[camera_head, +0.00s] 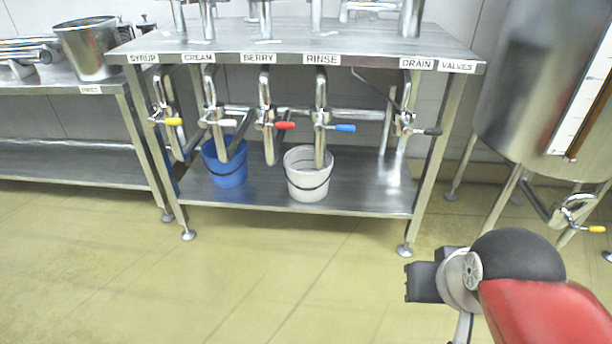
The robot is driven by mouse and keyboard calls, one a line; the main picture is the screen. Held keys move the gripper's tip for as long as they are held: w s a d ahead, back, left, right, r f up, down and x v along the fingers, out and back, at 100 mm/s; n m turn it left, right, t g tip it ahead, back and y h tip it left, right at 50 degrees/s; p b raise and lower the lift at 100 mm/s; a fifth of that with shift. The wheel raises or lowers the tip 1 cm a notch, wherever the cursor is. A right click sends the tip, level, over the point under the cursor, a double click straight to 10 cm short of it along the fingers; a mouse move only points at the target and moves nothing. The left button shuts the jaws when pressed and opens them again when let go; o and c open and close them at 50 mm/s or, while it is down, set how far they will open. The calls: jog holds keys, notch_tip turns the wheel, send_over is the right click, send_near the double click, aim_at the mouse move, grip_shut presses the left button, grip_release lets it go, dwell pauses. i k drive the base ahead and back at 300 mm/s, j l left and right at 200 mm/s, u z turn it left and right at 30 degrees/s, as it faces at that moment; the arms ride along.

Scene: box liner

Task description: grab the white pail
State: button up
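The white pail (307,184) stands upright on the lower shelf of the steel table, under the RINSE label. A dark handle band runs across its front. My arm shows at the lower right, with a red link, a black joint and a grey part. It is well apart from the pail, across open floor. My gripper's fingers cannot be made out.
A blue pail (225,165) stands left of the white pail. Valves with coloured handles (285,125) hang above the lower shelf (380,195). A large steel tank (535,80) stands at right, a steel pot (88,48) at upper left. The floor in front is clear.

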aim_at(307, 184)
jog(key=i, duration=0.75)
jog(key=i+l, duration=0.1)
jog(key=i, duration=0.7)
jog(key=j+u, duration=0.05)
